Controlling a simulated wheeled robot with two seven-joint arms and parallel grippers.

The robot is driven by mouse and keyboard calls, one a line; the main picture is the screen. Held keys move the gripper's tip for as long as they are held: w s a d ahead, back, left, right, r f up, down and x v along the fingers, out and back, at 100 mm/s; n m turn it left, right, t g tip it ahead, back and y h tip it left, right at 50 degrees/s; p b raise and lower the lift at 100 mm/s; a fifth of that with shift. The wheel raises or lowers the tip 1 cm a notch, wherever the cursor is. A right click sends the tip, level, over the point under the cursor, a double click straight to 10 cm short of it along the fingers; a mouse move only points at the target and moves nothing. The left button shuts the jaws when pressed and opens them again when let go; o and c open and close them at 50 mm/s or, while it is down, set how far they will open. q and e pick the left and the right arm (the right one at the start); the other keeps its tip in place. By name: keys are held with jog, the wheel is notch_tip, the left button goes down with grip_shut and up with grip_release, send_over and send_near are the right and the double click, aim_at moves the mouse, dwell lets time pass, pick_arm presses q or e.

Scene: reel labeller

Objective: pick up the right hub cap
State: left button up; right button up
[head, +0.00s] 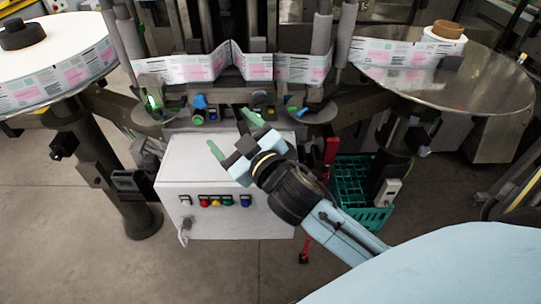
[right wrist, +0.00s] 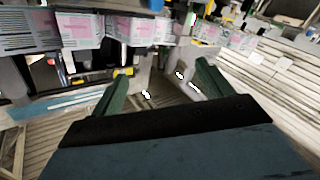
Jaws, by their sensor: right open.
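The right reel plate (head: 500,85) is a shiny metal disc at the right of the head view. A black hub cap (head: 22,36) sits on the left reel. My right gripper (head: 232,132) is open and empty, above the white control box and well left of the right plate. Its green fingers show apart in the right wrist view (right wrist: 161,75). My left gripper is out of view.
The label web (head: 190,68) runs across the machine between the reels. A white control box (head: 225,185) with coloured buttons stands below my right gripper. A green crate (head: 365,215) is on the floor under the right plate. Vertical posts rise behind the web.

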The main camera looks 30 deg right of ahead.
jog(key=w+a+r+n+y, duration=0.1)
jog(key=a+r+n+y, duration=0.8)
jog(key=r+n+y, duration=0.25)
jog(key=s+a+f+n+g+y, duration=0.25)
jog(key=a+n+g+y, duration=0.45)
jog(key=n+g, duration=0.7)
jog(key=w+d+f+n+g+h, duration=0.3)
jog(key=d+f+n+h, duration=0.2)
jog(key=d+f+h, duration=0.45)
jog(key=w+d+r+m+g+h, duration=0.1)
jog(key=d+m+h, duration=0.1)
jog(key=d+h, duration=0.5)
jog(key=w+d+r+m+h, duration=0.1)
jog(key=d+r+m+h, duration=0.15)
jog(key=d, duration=0.75)
jog(key=shift+n+h, duration=0.3)
jog(key=shift+h, duration=0.05)
jog(key=f, duration=0.8)
jog(key=shift+s+d+p, duration=0.15)
jog(key=shift+s+p, duration=0.1)
jog(key=shift+p, duration=0.05)
jog(key=f, duration=0.3)
jog(key=f+p, duration=0.1)
jog(key=shift+s+a+f, duration=0.25)
jog(key=shift+s+f, duration=0.05)
jog(key=shift+f, duration=0.55)
jog(key=shift+w+r, duration=0.1)
jog(key=c, duration=1.3)
